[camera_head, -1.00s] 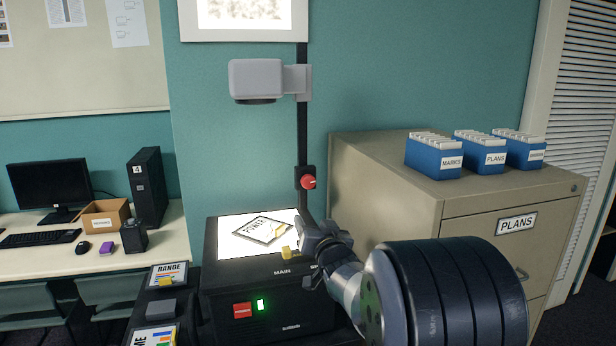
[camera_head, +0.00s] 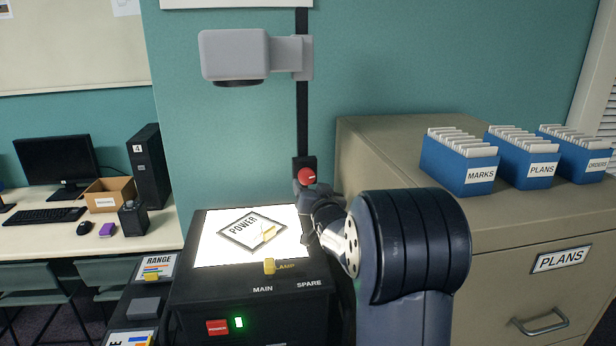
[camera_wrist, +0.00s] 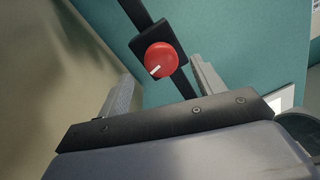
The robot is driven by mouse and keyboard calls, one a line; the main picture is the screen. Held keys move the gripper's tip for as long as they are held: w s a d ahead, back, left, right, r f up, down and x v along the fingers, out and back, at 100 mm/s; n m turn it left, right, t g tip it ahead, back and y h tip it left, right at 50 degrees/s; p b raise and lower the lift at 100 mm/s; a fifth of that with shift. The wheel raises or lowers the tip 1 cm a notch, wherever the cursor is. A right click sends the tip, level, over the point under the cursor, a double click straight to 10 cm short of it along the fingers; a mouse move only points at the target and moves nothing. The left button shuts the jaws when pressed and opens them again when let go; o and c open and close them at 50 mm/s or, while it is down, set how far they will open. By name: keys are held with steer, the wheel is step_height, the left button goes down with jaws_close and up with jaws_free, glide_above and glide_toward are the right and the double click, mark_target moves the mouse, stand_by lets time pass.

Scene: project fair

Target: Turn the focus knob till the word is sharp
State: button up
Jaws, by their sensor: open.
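The red focus knob (camera_head: 307,176) sits on a black block on the projector's post. In the wrist view the knob (camera_wrist: 161,60) shows a white pointer mark toward its lower left. My gripper (camera_wrist: 160,85) is open, with one finger on each side of the knob's line and the knob farther off, apart from the fingers. In the head view my gripper (camera_head: 316,200) is just below and right of the knob, partly hidden by my wrist. The overhead projector (camera_head: 250,280) is lit, with a sheet reading POWER (camera_head: 243,228) on its glass. The projected word is out of view.
The grey projector head (camera_head: 235,55) juts from the post above. A filing cabinet (camera_head: 390,145) with blue file boxes (camera_head: 460,165) stands close on the right. A desk (camera_head: 160,220) with a monitor (camera_head: 55,165) is at the left.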

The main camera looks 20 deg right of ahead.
mark_target(307, 180)
steer(key=shift+w+d+p, duration=0.2)
steer(key=shift+w+p, duration=0.15)
steer(key=shift+w, duration=0.9)
steer(key=shift+w+d+p, duration=0.15)
steer(key=shift+w+p, duration=0.15)
steer(key=shift+w, duration=0.95)
steer(key=c, duration=1)
steer(key=shift+o, duration=0.2)
steer(key=shift+f+m+b, duration=0.15)
steer(key=shift+m+b, duration=0.85)
steer(key=shift+m, duration=0.1)
steer(key=m+b, duration=0.1)
steer(key=m, duration=0.2)
steer(key=shift+a+m, duration=0.15)
steer(key=shift+m, duration=0.15)
steer(key=o, duration=1)
steer(key=shift+c, duration=0.2)
steer(key=shift+s, duration=0.1)
